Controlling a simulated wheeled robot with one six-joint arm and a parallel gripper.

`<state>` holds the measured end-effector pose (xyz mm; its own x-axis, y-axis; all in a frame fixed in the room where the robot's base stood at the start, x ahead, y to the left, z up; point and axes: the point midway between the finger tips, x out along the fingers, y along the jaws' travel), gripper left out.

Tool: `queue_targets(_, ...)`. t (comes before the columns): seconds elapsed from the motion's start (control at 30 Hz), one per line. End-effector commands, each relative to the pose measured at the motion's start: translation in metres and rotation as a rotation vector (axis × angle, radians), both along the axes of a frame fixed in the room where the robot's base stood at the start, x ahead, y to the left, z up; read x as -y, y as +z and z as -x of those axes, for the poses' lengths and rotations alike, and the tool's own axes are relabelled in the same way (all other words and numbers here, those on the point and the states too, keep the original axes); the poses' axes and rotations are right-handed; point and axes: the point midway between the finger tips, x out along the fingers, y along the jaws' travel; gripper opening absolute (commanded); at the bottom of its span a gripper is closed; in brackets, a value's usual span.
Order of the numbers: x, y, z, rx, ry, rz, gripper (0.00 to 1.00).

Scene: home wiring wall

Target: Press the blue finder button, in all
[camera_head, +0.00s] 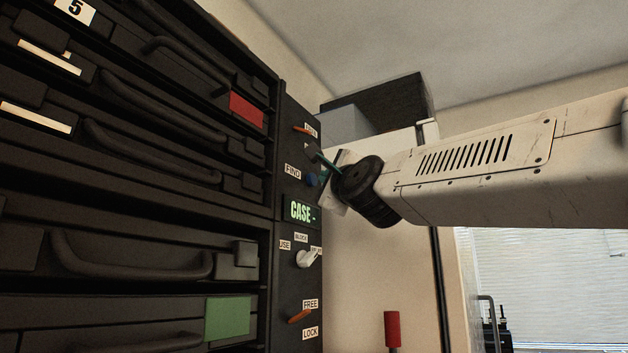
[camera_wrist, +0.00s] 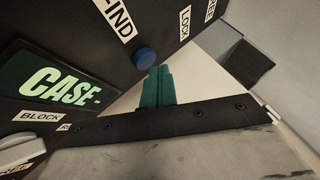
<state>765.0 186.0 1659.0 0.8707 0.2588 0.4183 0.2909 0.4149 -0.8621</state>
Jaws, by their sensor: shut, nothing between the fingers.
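The blue finder button (camera_head: 311,180) sits on the narrow black control panel, just right of the FIND label (camera_head: 293,171). In the wrist view the button (camera_wrist: 145,59) is a round blue knob beside the FIND label. My gripper (camera_wrist: 157,82) shows there as two green fingers closed together and empty. Its tips are just below the button in that picture; whether they touch it I cannot tell. In the head view my gripper (camera_head: 322,160) is at the panel, by the button, partly hidden by my wrist. The display (camera_head: 302,212) below the button reads "CASE -" in green.
Another orange lever (camera_head: 300,129) is above the button. Black cases with handles (camera_head: 130,254) fill the rack at left. A red-topped object (camera_head: 392,328) stands lower right.

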Motion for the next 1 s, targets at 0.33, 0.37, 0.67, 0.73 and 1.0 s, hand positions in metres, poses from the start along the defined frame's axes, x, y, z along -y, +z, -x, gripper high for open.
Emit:
queue_targets(0.33, -0.0032, 0.0, -0.002, 0.0, 0.0, -0.001, 0.0)
queue_targets(0.37, -0.0032, 0.0, -0.002, 0.0, 0.0, -0.001, 0.0)
queue_targets(0.67, -0.0051, 0.0001, -0.0031, -0.001, 0.001, -0.002, 0.0)
queue_targets(0.73, -0.0058, 0.0003, -0.0036, 0.0, 0.0, -0.001, 0.0)
queue_targets(1.0, -0.0086, 0.0004, -0.0053, 0.0, 0.001, -0.001, 0.0)
